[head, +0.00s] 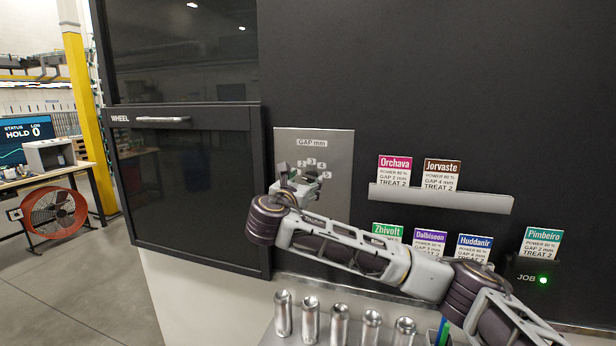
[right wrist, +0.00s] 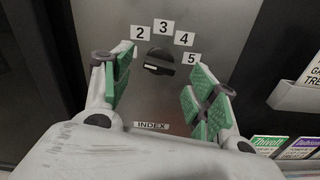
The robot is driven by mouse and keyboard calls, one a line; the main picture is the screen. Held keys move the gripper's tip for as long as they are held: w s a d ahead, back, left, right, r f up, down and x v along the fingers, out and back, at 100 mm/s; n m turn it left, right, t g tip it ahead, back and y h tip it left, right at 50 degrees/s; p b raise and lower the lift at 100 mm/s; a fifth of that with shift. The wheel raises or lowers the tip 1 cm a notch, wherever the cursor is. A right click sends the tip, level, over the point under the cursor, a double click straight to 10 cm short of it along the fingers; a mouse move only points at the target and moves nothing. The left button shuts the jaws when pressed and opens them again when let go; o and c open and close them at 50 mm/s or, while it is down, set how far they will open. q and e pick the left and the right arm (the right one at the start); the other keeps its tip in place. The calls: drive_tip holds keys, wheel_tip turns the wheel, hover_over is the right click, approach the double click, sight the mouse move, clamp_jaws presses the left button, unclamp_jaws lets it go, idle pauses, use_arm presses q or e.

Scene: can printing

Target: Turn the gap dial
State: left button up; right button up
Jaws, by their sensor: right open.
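The gap dial (right wrist: 158,60) is a small black knob on a grey metal panel (head: 338,145), with number labels 2, 3, 4 and 5 around its upper side. A pale mark runs along the knob's lower side; I cannot tell for sure which number it points to. My right gripper (head: 298,180) is at the panel under the "GAP mm" label (head: 312,142), and hides the dial in the head view. In the right wrist view its green-padded fingers (right wrist: 160,78) are open, one on each side of the dial and apart from it. My left gripper is not in view.
An "INDEX" label (right wrist: 151,126) is below the dial. Several coloured cards sit right of the panel, some on a grey ledge (head: 440,198). Several silver cans (head: 283,313) stand below my right arm.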

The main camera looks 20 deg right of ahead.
sight(308, 179)
drive_tip(key=shift+p+x, duration=0.45)
drive_tip(key=shift+x, duration=1.45)
drive_tip(key=shift+c, duration=0.3)
drive_tip(key=c, duration=1)
